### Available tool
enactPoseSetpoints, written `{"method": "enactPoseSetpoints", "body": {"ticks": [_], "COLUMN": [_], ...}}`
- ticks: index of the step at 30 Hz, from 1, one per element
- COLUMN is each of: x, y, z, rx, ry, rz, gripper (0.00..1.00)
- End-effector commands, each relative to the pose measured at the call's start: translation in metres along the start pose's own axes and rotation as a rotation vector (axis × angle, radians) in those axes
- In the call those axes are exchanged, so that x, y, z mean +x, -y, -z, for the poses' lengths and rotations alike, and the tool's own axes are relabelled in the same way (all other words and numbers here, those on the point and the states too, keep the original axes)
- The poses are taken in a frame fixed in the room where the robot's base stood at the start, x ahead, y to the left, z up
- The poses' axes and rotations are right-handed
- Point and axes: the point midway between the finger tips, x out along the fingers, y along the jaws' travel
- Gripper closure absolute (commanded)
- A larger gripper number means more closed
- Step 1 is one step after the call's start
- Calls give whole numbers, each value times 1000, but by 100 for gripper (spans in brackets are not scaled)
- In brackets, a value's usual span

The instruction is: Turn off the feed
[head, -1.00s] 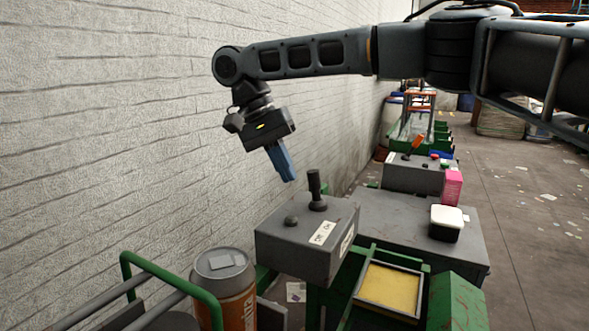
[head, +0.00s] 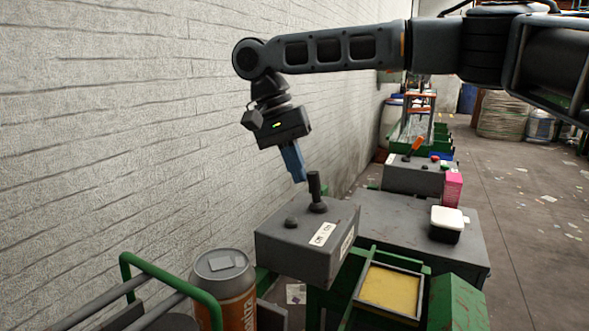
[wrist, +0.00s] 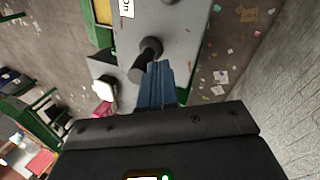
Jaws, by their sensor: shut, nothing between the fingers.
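A grey control box (head: 300,255) stands near the wall, with white labels on its top and front. A black lever (head: 315,190) stands up from its top, and a small dark knob (head: 291,222) sits left of the lever. My gripper (head: 299,178) is shut and empty, its blue fingers pointing down just left of the lever's upper end. In the wrist view the blue fingers (wrist: 156,72) are close beside the black lever (wrist: 147,58). Whether they touch it I cannot tell.
A second grey box (head: 413,178) with an orange lever (head: 415,146) stands farther back. A pink carton (head: 453,189) and a black-and-white container (head: 446,224) stand on the grey table. An orange can (head: 226,290) is at front left, near green rails. The brick wall is close on the left.

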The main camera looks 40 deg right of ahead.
Motion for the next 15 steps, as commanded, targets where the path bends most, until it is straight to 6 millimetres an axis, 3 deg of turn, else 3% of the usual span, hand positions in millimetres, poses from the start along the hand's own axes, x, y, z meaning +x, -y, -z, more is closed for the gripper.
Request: {"method": "enactPoseSetpoints", "body": {"ticks": [15], "x": [0], "y": [-6], "z": [-2], "rx": [10], "ry": [-36], "rz": [134], "gripper": [100]}}
